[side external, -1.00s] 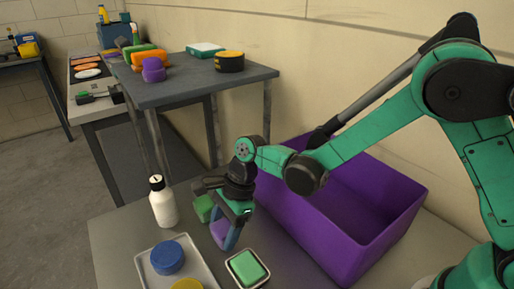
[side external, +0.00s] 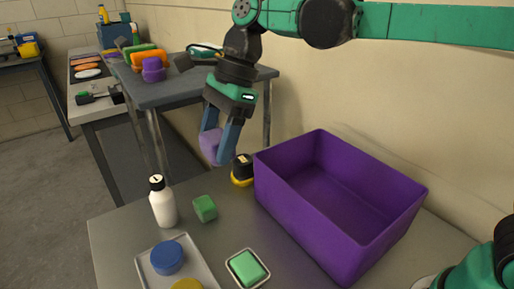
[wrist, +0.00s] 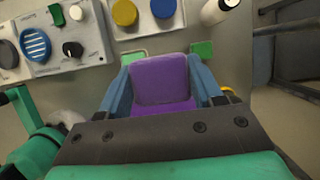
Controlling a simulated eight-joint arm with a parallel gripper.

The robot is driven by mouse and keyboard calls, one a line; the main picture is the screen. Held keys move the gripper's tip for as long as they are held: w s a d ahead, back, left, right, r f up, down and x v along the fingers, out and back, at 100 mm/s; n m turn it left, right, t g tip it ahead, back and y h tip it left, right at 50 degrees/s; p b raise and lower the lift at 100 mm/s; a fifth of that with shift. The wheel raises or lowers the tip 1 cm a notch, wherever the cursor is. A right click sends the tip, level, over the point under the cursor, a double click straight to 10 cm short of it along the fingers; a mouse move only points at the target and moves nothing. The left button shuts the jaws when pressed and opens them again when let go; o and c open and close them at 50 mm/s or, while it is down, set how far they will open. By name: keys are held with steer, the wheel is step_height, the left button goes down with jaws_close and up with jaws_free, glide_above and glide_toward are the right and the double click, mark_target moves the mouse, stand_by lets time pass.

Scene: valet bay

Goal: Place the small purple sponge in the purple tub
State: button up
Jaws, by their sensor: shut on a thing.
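The small purple sponge (side external: 210,146) is between the blue fingers of my gripper (side external: 219,150), which is shut on it. It is held in the air above the table, left of the tub and higher than the tub's rim. In the wrist view the sponge (wrist: 162,80) fills the space between the two fingers (wrist: 162,92). The purple tub (side external: 310,228) stands on the table at the right. Its open top faces up and its visible inside looks empty.
A white bottle (side external: 162,204), a green cube (side external: 204,208) and a black and yellow object (side external: 242,170) stand left of the tub. A green block in a dish (side external: 247,268) and a tray (side external: 208,275) with round pieces are in front. A higher grey table (side external: 180,92) stands behind.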

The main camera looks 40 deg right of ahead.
steer(key=s+d+r, duration=0.1)
steer(key=s+d, duration=0.1)
steer(key=d, duration=0.8)
glide_above(332, 219)
step_height(332, 219, down, 16)
steer(key=shift+r, duration=0.25)
steer(key=shift+f, duration=2.3)
steer(key=shift+f, duration=0.1)
steer(key=o, duration=1.2)
